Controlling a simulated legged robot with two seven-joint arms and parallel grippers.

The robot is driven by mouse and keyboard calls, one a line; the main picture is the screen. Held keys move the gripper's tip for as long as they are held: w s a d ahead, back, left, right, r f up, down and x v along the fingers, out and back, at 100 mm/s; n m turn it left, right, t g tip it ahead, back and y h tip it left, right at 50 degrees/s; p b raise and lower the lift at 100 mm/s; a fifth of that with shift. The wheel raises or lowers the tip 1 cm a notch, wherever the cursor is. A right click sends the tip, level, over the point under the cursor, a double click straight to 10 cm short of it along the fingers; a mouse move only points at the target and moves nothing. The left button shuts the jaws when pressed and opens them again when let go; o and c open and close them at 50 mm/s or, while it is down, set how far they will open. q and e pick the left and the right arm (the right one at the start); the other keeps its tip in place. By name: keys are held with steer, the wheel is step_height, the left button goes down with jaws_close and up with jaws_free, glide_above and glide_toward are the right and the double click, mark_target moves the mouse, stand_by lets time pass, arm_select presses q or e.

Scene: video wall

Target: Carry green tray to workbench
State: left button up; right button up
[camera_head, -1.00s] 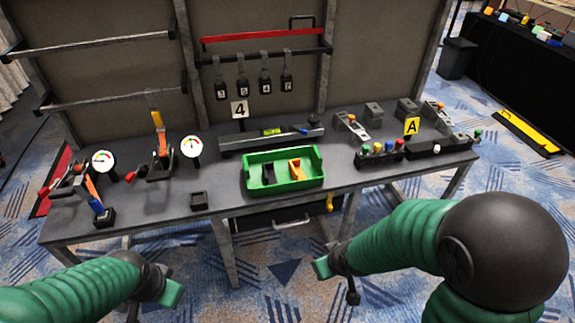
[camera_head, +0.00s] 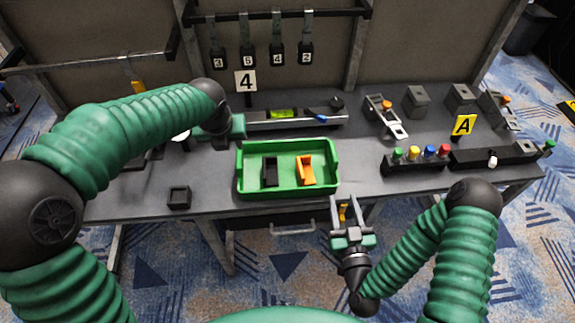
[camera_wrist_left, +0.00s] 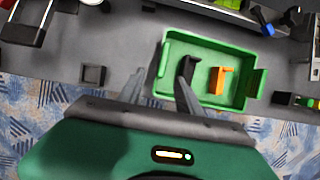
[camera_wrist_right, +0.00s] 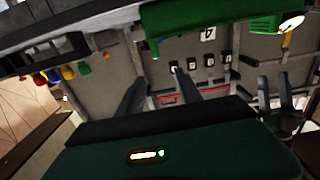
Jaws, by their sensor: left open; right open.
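The green tray (camera_head: 288,191) sits on the dark workbench (camera_head: 205,204) near its front edge. A black piece (camera_head: 270,171) and an orange piece (camera_head: 306,170) stand inside it. My left gripper (camera_head: 238,126) is at the tray's back left corner, higher than the bench. In the left wrist view its open fingers (camera_wrist_left: 158,92) show over the tray's (camera_wrist_left: 205,40) near left side, empty. My right gripper (camera_head: 343,205) is open and empty in front of the bench edge, right of the tray. In the right wrist view the tray (camera_wrist_right: 205,22) shows beyond its fingers.
A small black box (camera_head: 179,197) sits left of the tray. A button box (camera_head: 415,163) and the A sign (camera_head: 463,125) stand to the right. Behind the tray lie a rail with a level (camera_head: 285,114) and the 4 sign (camera_head: 245,82).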

arm_select(q)
glide_toward(239, 157)
steer(key=shift+w+d+f, duration=0.25)
steer(key=shift+d+f, duration=0.1)
steer(key=shift+f, duration=0.1)
arm_select(e)
glide_toward(336, 154)
arm_select(q)
steer(key=x, duration=1.1)
steer(key=shift+w+a+f, duration=0.1)
steer(key=shift+a+f, duration=0.25)
steer(key=shift+f, duration=0.05)
arm_select(e)
steer(key=w, duration=0.3)
steer(key=w+a, duration=0.1)
steer(key=w, duration=0.5)
steer(key=shift+w+a+f, duration=0.1)
steer(key=shift+a+f, duration=0.05)
arm_select(q)
steer(key=shift+w+f, duration=0.1)
steer(key=shift+f, duration=0.2)
arm_select(e)
steer(key=shift+w, duration=0.35)
